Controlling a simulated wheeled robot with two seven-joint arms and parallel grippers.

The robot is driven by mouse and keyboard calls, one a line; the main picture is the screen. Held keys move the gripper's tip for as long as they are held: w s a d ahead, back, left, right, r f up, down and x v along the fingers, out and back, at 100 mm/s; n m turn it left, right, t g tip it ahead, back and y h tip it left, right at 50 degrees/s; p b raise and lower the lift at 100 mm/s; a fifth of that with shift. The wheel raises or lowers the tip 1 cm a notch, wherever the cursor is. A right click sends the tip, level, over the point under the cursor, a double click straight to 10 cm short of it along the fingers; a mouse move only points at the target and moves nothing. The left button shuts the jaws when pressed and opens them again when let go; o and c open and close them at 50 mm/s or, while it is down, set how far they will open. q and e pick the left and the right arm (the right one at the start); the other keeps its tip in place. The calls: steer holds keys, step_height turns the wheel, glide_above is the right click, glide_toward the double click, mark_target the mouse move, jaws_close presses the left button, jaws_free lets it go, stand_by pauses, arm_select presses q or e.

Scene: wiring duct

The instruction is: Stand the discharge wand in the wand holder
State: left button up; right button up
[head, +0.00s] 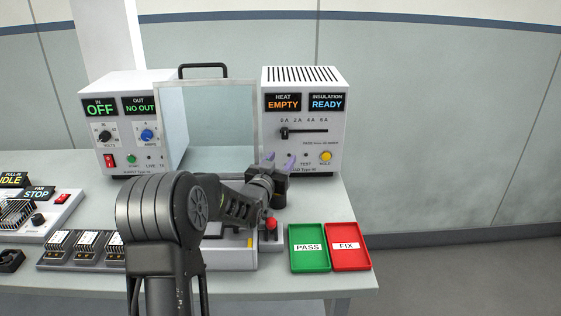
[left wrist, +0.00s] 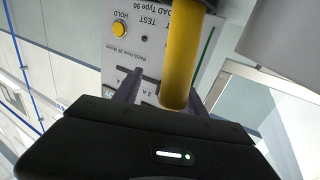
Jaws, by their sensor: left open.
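My left gripper (head: 279,161) is open, its two purple-grey fingers apart in front of the right-hand tester. In the left wrist view, a thick yellow rod (left wrist: 182,60), which looks like the discharge wand's handle, shows between the open fingers, its rounded end near the gripper body. I cannot tell whether it touches a finger. In the head view the rod is not seen, probably hidden behind my arm and gripper. I cannot make out the wand holder for sure; a red knob-like part (head: 271,223) shows just below the gripper. My right gripper is not in view.
The right-hand tester (head: 333,133) reads EMPTY and READY. A clear screen (head: 207,115) and an OFF power unit (head: 117,160) stand left of it. The green PASS tray (head: 309,262) and red FIX tray (head: 348,260) lie front right. Several modules (head: 86,262) sit front left.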

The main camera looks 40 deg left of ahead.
arm_select(q)
step_height(320, 180, up, 10)
steer(key=shift+b, duration=0.4)
stand_by(1.0)
